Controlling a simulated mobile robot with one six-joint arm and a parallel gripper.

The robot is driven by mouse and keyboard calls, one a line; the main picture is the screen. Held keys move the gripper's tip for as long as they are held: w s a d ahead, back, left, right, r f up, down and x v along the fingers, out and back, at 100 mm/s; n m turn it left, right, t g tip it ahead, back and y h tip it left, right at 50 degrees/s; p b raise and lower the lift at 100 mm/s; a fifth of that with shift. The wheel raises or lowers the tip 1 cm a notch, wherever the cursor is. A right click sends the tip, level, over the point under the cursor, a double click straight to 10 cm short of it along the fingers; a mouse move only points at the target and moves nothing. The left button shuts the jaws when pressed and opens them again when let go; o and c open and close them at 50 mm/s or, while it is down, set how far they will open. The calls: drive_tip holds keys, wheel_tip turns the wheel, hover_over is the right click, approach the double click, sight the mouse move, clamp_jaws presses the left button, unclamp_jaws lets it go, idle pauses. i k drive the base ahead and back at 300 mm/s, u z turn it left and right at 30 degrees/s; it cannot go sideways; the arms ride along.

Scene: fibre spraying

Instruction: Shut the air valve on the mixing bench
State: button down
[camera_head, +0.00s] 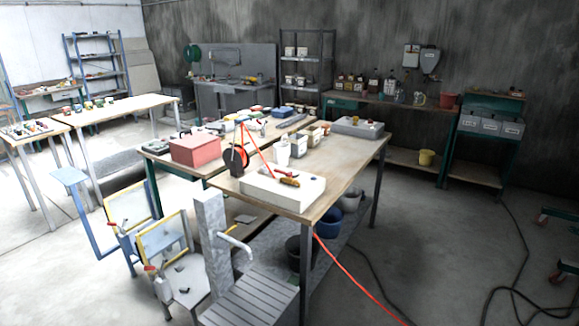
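The wooden-topped bench (335,162) stands in the middle of the view; I take it to be the mixing bench. A white block (262,190) lies at its near end. On the block is a small fitting with a red handle (283,174) and an orange-brown part (290,183) beside it. This may be the air valve; it is too small to tell which way the handle is turned. A red hose (258,146) runs down towards the block from above a black and orange reel (236,160). My gripper is not in view.
White containers (282,152) and a grey box (357,127) stand farther along the bench. A grey pillar with a pale spout (212,235) and a slatted stand (250,300) are in front. The red hose also trails across the floor at right, where there is open room (440,235).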

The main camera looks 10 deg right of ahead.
sight(290, 175)
drive_tip(key=z, duration=0.15)
drive_tip(key=i, duration=1.3)
drive_tip(key=u, duration=0.15)
drive_tip(key=k, duration=0.65)
drive_tip(key=u, duration=2.75)
